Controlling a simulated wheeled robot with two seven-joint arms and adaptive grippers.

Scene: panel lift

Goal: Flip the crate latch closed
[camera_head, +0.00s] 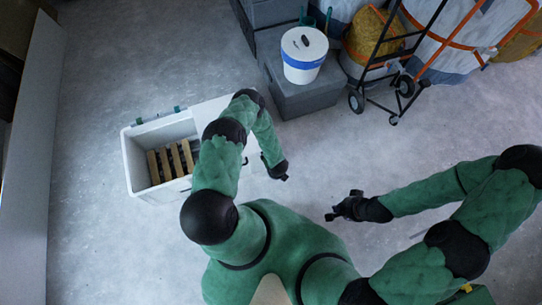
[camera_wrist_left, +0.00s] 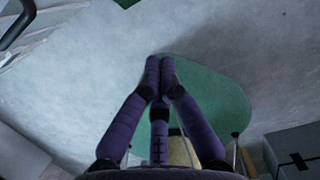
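The white crate (camera_head: 129,163) stands on the floor at the left in the head view. Its left part is open and shows wooden slats (camera_head: 168,163) inside; a white surface covers its right part, partly hidden by my left arm. Two small green fittings (camera_head: 177,109) sit on its far rim; I cannot tell which piece is the latch or how it stands. My left gripper (camera_head: 285,178) hangs to the right of the crate, apart from it. In the left wrist view its purple fingers (camera_wrist_left: 160,62) meet at the tips with nothing between. My right gripper (camera_head: 332,214) is farther right; its fingers are too small to judge.
A grey box (camera_head: 303,98) with a white and blue bucket (camera_head: 303,62) on it stands at the back. A black hand truck (camera_head: 392,70) and wrapped goods are at the back right. The floor between is clear.

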